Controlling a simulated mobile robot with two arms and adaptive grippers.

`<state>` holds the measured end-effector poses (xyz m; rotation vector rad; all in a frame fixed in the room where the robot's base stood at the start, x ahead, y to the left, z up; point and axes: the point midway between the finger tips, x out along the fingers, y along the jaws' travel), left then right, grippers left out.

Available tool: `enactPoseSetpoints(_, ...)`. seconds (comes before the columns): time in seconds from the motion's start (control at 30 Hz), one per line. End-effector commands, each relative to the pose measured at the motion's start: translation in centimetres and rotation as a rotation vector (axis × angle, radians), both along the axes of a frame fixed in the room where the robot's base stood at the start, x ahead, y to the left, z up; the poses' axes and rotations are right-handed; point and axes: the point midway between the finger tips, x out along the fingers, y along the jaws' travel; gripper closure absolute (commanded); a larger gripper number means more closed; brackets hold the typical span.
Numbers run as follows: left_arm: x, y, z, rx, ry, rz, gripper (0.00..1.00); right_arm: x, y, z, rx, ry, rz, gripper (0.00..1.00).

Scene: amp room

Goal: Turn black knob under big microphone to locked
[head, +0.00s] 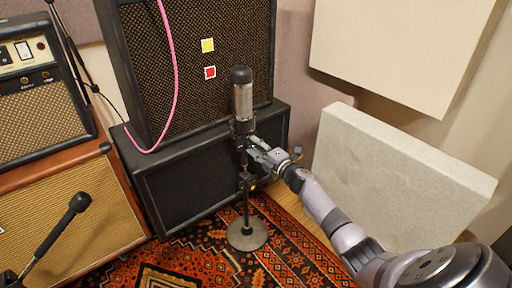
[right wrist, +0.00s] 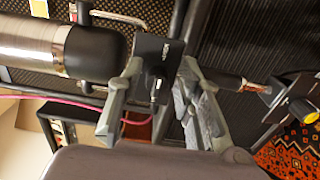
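The big microphone (head: 242,98), silver with a black top, stands upright on a stand with a round base (head: 247,234). In the right wrist view the microphone (right wrist: 62,45) lies sideways at the left. The black knob (right wrist: 157,88) is on a dark mount (right wrist: 150,50) just below the microphone. My right gripper (head: 255,147) is at this mount, coming from the right. In the right wrist view my right gripper (right wrist: 157,88) is open, a finger on each side of the knob; contact is not clear. My left gripper is not in view.
A black speaker cabinet (head: 210,180) with another on top stands behind the microphone, with a pink cable (head: 174,85) hanging over it. Brown amps (head: 60,225) and a smaller microphone (head: 79,202) are at left. Pale panels (head: 395,180) stand at right. A patterned rug (head: 195,255) covers the floor.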

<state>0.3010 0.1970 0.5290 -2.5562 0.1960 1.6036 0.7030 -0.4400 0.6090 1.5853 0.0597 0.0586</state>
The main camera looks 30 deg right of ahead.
Motion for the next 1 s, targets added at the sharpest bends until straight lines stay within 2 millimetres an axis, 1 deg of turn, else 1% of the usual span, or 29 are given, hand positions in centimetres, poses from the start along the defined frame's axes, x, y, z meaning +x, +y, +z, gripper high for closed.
enactPoseSetpoints(0.27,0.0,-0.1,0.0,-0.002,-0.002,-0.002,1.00,-0.1,0.1,-0.1,0.000,0.000,0.003,0.66)
enactPoseSetpoints(0.37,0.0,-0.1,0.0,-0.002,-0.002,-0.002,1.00,-0.6,0.0,-0.2,-0.001,0.002,0.002,0.66)
enactPoseSetpoints(0.43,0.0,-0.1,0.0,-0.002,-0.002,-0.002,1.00,-1.3,0.0,-0.2,-0.002,0.002,0.003,0.66)
enactPoseSetpoints(0.57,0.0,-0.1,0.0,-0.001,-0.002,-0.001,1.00,-3.5,-0.1,-0.3,-0.003,0.004,0.003,0.66)
enactPoseSetpoints(0.8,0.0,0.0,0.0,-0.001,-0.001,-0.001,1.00,-8.3,-0.5,-0.2,-0.001,0.004,0.002,0.66)
enactPoseSetpoints(0.9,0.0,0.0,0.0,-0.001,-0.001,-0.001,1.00,-9.8,-0.6,-0.1,-0.001,0.002,0.002,0.66)
enactPoseSetpoints(1.0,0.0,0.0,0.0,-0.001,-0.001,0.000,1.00,-11.0,-0.7,-0.1,0.001,0.002,0.002,0.66)
